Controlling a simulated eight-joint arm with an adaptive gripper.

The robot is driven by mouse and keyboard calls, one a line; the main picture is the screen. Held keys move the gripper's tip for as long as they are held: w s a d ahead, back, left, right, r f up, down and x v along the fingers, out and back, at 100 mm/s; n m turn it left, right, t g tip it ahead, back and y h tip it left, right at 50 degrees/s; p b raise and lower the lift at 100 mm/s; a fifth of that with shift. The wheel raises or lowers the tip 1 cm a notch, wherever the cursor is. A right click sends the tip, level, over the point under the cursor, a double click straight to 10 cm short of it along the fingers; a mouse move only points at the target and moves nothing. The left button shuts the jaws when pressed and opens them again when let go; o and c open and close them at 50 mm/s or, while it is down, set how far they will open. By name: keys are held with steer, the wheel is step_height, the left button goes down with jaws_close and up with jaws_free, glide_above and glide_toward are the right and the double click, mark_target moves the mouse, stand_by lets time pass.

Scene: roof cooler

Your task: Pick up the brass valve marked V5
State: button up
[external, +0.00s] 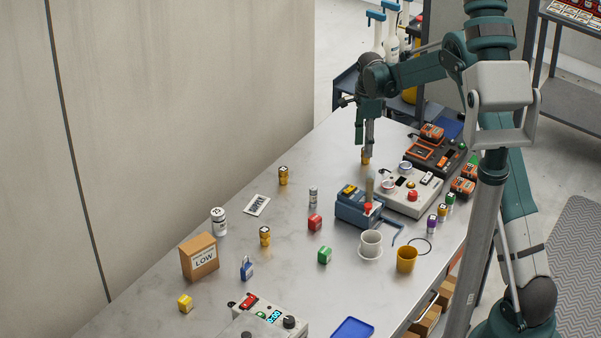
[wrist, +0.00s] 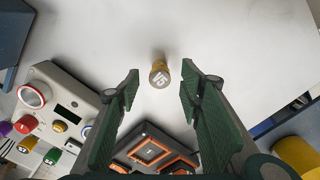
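The brass valve marked V5 (wrist: 159,74) stands upright on the table in the wrist view, with its round labelled top facing me. It sits ahead of and between my gripper's fingertips (wrist: 160,82), apart from both fingers. My gripper is open and empty. In the external view my gripper (external: 364,150) points down over the far part of the table, and the valve (external: 366,160) shows just by its fingertips, partly hidden. Other brass pieces, one nearer the wall (external: 283,176) and one by the carton (external: 265,237), stand on the table; their marks are too small to read.
A grey control box (external: 410,193) and an orange-and-black charger (external: 436,152) stand close to the right of the valve. A blue device (external: 358,208) is nearer the camera. A brown LOW carton (external: 199,257) stands at left. The table left of the valve is clear.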

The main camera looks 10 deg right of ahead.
steer(key=shift+f, duration=2.15)
steer(key=c, duration=1.1)
